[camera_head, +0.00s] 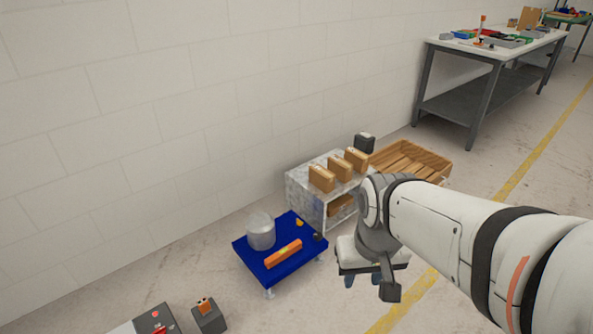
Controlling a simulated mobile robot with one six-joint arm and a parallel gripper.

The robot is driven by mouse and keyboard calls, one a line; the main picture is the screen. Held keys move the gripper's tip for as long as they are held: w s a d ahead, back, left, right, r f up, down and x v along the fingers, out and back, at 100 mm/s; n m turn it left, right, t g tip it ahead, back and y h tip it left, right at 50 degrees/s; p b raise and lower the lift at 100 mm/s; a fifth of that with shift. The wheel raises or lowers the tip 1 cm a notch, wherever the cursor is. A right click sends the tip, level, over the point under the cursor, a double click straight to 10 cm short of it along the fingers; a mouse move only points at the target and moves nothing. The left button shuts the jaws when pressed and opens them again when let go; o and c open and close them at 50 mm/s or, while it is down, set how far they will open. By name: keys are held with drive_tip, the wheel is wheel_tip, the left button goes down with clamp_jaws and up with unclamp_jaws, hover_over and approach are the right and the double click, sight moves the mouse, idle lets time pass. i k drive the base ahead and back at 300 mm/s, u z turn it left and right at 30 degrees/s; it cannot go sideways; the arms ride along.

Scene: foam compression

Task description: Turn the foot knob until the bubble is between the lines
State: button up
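A blue platform (243,252) stands low on short pale feet, one foot (268,294) showing at its front corner. An orange spirit level (272,262) lies across it with a small green vial. The bubble and the lines are too small to make out. A dark round knob (318,237) sits at the platform's right corner, and a small yellow-orange piece (299,222) is near the back corner. A clear container (260,234) stands on the left part. My gripper (363,281) hangs to the right of the platform, apart from it, its two bluish fingertips spread and nothing visible between them.
A grey shelf box (298,196) with several brown blocks stands behind the platform, close to the wall. A wooden crate (432,163) is behind my arm. A control box (157,321) and a small grey block (208,318) are at the front left. A workbench (478,52) stands far right.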

sight(318, 236)
drive_tip(key=z, duration=0.15)
drive_tip(key=i, duration=0.95)
drive_tip(key=u, duration=0.1)
